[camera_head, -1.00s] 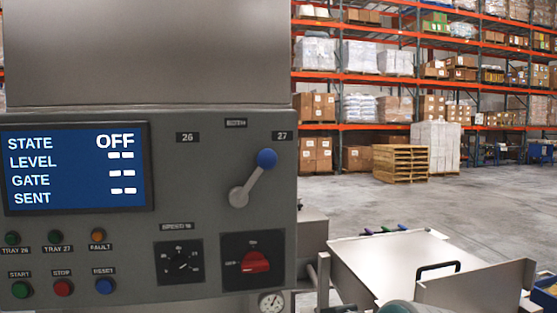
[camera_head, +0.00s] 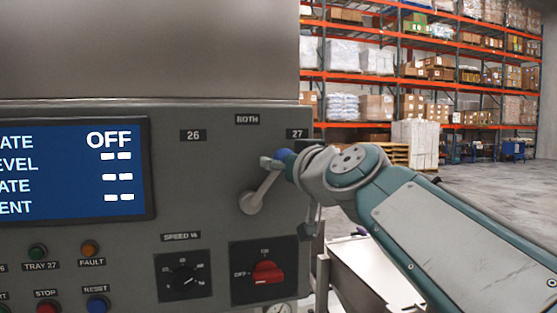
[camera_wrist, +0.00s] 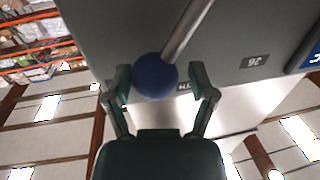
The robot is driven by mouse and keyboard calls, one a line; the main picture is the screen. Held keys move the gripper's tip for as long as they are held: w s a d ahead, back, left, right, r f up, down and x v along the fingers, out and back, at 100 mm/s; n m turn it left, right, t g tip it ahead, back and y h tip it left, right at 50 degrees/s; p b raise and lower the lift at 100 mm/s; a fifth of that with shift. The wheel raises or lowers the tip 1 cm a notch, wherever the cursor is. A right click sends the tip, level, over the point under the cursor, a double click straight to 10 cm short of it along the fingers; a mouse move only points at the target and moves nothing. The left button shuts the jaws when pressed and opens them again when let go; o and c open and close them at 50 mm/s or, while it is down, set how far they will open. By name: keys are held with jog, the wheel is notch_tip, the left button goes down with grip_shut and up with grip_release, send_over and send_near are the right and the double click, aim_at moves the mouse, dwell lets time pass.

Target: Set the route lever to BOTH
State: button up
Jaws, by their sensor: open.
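The route lever (camera_head: 262,188) is a grey arm on the panel, tilted up and right toward the label 27 (camera_head: 297,134). Its blue ball knob (camera_head: 284,155) is partly hidden by my gripper in the head view. The label BOTH (camera_head: 247,119) sits above the pivot, and the label 26 (camera_head: 193,135) is up left. My gripper (camera_wrist: 161,82) is open, with one finger on each side of the blue knob (camera_wrist: 155,76) in the wrist view. I cannot tell whether the fingers touch it.
A blue screen (camera_head: 80,165) reads OFF. Below the lever are a speed dial (camera_head: 184,280) and a red rotary switch (camera_head: 267,272). Push buttons (camera_head: 97,305) line the lower left. A metal tray (camera_head: 365,270) stands at lower right, behind my arm. Warehouse racks are far behind.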

jog(key=x, duration=0.2)
jog(key=shift+w+a, duration=0.15)
jog(key=shift+a, duration=0.2)
jog(key=shift+w+d, duration=0.15)
jog(key=shift+w, duration=0.05)
jog(key=shift+w+d, duration=0.1)
jog(key=shift+d, duration=0.45)
jog(key=shift+a, duration=0.35)
grip_shut()
